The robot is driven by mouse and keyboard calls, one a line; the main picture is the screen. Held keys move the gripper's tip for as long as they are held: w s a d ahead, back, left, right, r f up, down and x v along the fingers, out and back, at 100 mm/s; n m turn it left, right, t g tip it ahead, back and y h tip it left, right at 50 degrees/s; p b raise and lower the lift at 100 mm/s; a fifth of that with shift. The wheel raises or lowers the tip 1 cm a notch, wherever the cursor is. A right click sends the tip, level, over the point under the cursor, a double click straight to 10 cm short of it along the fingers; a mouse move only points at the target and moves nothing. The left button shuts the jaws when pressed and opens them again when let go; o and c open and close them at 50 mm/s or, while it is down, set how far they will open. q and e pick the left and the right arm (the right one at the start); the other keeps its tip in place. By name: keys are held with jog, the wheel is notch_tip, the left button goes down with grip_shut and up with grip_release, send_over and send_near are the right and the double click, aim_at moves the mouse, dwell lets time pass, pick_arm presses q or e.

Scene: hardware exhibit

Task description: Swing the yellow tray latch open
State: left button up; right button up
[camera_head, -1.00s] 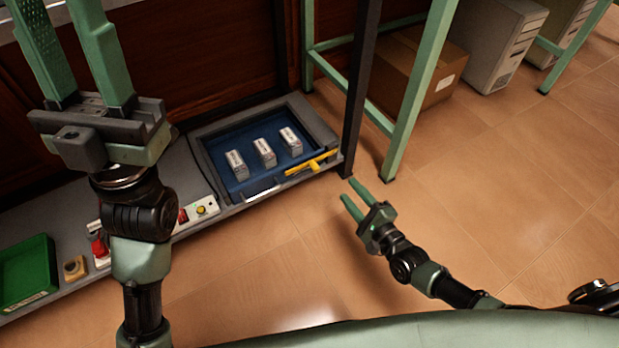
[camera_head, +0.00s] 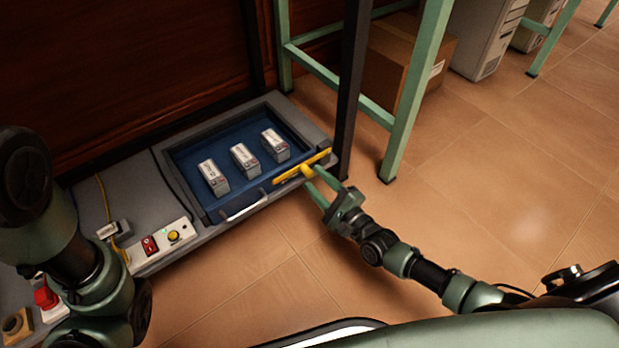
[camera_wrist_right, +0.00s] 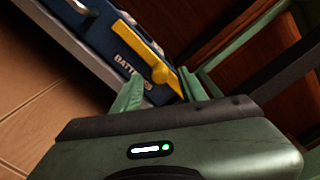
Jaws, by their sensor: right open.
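The yellow latch (camera_head: 290,173) is a bar with a knob at the front right corner of the blue tray (camera_head: 205,149). Its bar lies slanted along the tray's front edge. My right gripper (camera_head: 313,181) is open at the latch's knob, its green fingers reaching the knob from the front right. In the right wrist view, the yellow latch (camera_wrist_right: 143,45) has its knob end between the two fingertips, which stand apart. I cannot tell whether either finger touches it. My left arm shows at the left edge, but its gripper is out of view.
Several white battery boxes (camera_head: 245,159) stand in the tray. A metal handle (camera_head: 245,206) is on its front. A switch panel (camera_head: 160,243) lies to its left. A dark post (camera_head: 353,90) and a green frame leg (camera_head: 415,90) stand close right. The floor in front is clear.

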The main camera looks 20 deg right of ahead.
aim_at(311, 176)
jog(key=shift+b+x, duration=0.55)
jog(key=shift+x, duration=1.05)
grip_shut()
